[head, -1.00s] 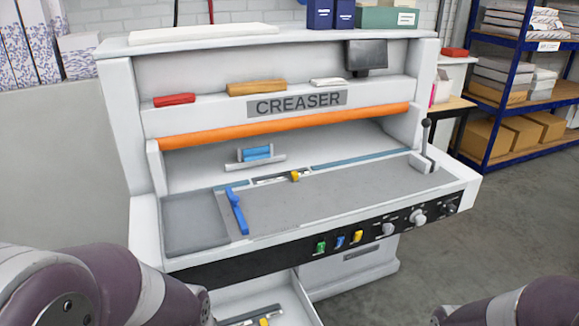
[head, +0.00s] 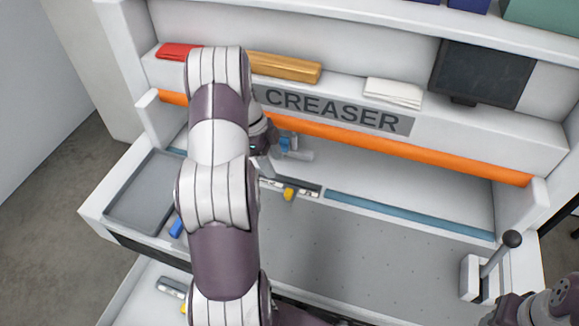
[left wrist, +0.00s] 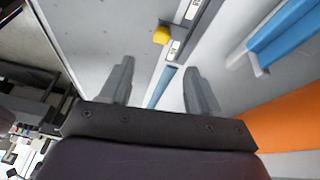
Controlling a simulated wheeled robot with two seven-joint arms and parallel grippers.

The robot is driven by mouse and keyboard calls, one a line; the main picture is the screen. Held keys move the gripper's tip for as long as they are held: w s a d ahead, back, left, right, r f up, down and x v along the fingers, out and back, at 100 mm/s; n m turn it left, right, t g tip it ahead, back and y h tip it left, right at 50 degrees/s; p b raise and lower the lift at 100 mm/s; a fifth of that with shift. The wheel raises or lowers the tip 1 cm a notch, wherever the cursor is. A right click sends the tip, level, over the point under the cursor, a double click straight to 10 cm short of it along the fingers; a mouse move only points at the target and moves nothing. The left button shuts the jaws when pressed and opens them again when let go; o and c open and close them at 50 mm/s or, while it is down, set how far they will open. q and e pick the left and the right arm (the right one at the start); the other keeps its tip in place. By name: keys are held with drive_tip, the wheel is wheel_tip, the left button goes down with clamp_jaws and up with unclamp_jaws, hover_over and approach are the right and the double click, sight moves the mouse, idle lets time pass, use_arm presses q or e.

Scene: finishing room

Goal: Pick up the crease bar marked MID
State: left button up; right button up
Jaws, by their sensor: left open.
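A bar with a yellow knob and pale labels (head: 290,193) lies in the slot along the back of the creaser's grey bed. In the left wrist view its yellow knob (left wrist: 161,36) stands ahead of my fingers; I cannot read MID on it. Another bar with a yellow knob (head: 172,288) lies in the open lower drawer, its marking also unreadable. My left gripper (left wrist: 158,88) is open, with nothing between its fingers. In the head view it is partly hidden by my arm, over the back of the bed, left of the yellow-knobbed bar. My right gripper's jaws do not show.
A blue piece on a grey holder (head: 290,146) stands close behind the slot. The orange bar (head: 400,150) crosses above it. A lever (head: 495,255) rises at the bed's right end. A blue handle (head: 177,227) lies at the left. The middle of the bed (head: 370,250) is clear.

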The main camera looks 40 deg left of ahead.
use_arm(q)
drive_tip(key=m+b, duration=0.1)
drive_tip(key=b, duration=0.4)
approach(286, 190)
drive_tip(key=f, duration=0.2)
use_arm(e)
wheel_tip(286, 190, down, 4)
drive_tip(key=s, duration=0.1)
use_arm(q)
drive_tip(key=p+x, duration=0.3)
drive_tip(key=shift+d+f, duration=0.15)
drive_tip(key=shift+d, duration=0.3)
drive_tip(key=p+x, duration=0.1)
drive_tip(key=x, duration=0.2)
drive_tip(key=shift+f, duration=0.3)
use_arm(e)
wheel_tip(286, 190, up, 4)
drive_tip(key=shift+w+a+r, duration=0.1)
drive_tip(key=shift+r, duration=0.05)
use_arm(q)
drive_tip(key=c, duration=0.9)
clamp_jaws()
